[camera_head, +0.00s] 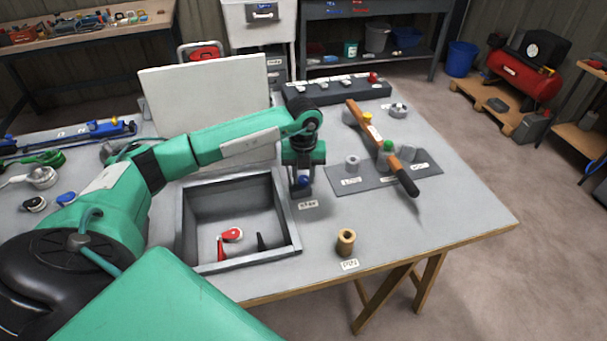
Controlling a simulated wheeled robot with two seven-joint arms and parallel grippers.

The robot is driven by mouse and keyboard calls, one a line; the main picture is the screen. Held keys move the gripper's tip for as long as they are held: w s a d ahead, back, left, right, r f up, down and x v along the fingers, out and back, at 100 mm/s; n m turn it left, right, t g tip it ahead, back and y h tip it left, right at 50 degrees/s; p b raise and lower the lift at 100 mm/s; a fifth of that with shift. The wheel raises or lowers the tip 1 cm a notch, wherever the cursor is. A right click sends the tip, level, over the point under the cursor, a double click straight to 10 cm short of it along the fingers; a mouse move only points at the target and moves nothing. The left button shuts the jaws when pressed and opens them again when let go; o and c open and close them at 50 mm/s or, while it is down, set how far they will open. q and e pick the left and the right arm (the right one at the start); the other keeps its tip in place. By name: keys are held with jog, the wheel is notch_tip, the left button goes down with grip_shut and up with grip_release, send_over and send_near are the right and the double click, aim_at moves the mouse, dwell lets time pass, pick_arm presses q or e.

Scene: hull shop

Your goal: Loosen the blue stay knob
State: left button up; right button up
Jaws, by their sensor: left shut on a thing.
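The blue stay knob (304,181) shows low between the fingers of my left gripper (303,184), just behind a small label on the table. My left gripper points down over the grey table (440,210), right of the open bin, and is shut on the knob. The gripper hides most of the knob and whatever it is mounted on. The label in front reads roughly "stay", but it is too small to be sure. My right gripper is not in view.
A grey open bin (186,222) holds a red-handled part (230,236). A brass pin piece (346,242) stands near the front edge. A white board (205,100) stands behind.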

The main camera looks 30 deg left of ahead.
aim_at(304, 178)
pick_arm(q)
jog(key=o, duration=1)
jog(key=shift+c, duration=0.2)
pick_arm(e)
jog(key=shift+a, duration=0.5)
pick_arm(q)
jog(key=shift+r, duration=0.25)
notch_tip(304, 178, up, 4)
jog(key=shift+r+b, duration=0.15)
jog(key=shift+b, duration=0.25)
notch_tip(304, 178, up, 9)
jog(key=shift+b, duration=0.4)
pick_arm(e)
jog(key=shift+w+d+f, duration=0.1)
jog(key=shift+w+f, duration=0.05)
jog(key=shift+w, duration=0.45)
